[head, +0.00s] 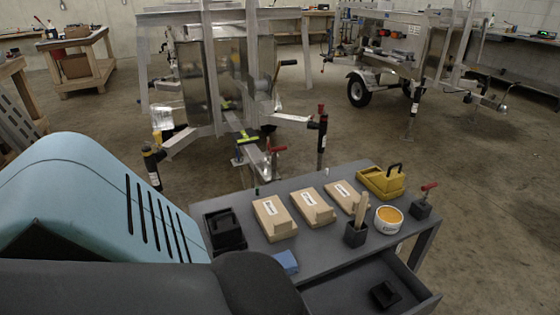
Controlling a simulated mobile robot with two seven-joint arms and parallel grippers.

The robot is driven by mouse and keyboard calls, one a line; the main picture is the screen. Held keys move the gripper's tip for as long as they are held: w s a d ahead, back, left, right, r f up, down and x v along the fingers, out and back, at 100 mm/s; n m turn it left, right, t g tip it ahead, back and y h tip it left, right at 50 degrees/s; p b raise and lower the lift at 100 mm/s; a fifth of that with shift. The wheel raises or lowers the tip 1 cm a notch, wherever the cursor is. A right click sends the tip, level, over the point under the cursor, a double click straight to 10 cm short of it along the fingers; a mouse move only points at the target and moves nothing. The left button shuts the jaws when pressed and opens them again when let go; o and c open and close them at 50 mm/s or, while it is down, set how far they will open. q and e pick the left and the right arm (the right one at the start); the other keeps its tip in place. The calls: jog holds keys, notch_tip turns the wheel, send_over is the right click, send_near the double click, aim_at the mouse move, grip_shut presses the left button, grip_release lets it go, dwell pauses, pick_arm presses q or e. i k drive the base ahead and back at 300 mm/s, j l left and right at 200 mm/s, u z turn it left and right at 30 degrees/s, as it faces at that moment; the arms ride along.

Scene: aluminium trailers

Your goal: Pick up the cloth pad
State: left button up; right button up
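A small blue folded piece, which looks like the cloth pad (286,261), lies at the near left part of the grey table (298,181). It is close to the table's front edge, above the open drawer (345,285). A dark rounded part of my own body is just to its left and below. Neither of my grippers shows in the head view, so I cannot see where they are relative to the pad.
Three labelled tan boxes (274,218), a black bin (224,231), a dark holder (355,234), a round tin (388,219), a yellow tray (382,182) and a red-handled tool (424,201) crowd the table. A black item (384,294) lies in the drawer. Trailers stand behind.

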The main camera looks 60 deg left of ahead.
aim_at(286, 258)
jog(key=i, duration=0.5)
jog(key=u, duration=2.15)
